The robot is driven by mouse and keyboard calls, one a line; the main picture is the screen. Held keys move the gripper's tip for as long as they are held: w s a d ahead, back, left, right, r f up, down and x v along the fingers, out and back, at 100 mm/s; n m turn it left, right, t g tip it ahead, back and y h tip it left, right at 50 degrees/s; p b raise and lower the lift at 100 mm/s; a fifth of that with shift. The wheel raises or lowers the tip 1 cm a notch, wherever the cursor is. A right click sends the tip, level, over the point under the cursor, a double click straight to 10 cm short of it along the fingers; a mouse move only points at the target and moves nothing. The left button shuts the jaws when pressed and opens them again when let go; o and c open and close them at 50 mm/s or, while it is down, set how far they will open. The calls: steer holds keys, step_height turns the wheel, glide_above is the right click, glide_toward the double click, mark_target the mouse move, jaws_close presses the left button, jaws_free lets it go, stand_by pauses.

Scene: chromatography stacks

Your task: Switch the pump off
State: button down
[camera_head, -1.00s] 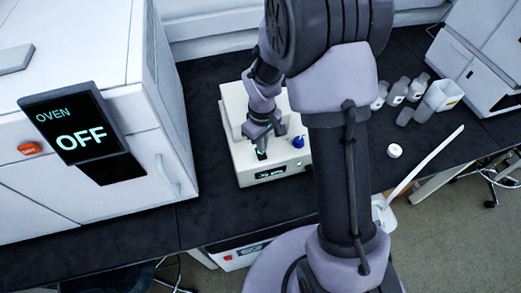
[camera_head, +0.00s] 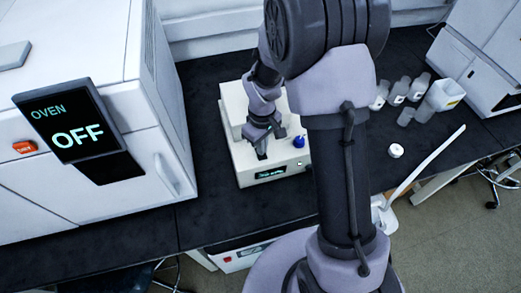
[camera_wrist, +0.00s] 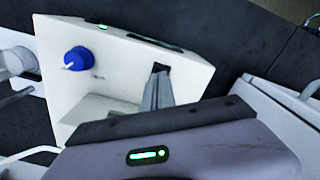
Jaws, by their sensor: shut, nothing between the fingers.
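The pump is a white box (camera_head: 240,168) on the dark bench, with a dark display (camera_head: 270,173) showing small green text on its front. A blue knob (camera_head: 299,142) stands on its right side, and a small green light (camera_head: 299,163) glows near the front right corner. My gripper (camera_head: 261,154) is shut and empty, pointing down over the pump just behind the display. In the wrist view its fingertips (camera_wrist: 161,72) are near the display edge (camera_wrist: 147,41), with the blue knob (camera_wrist: 76,58) to their left. I cannot tell whether they touch the pump.
A large white oven (camera_head: 80,170) with an "OFF" screen (camera_head: 75,130) stands to the left. Several bottles (camera_head: 398,93) and a white container (camera_head: 444,95) are at the right, with a small white round item (camera_head: 395,150) nearer. Dark bench between oven and pump is clear.

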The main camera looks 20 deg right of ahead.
steer(key=shift+f, duration=0.35)
step_height(320, 180, up, 7)
steer(key=p, duration=0.5)
steer(key=shift+r, duration=0.15)
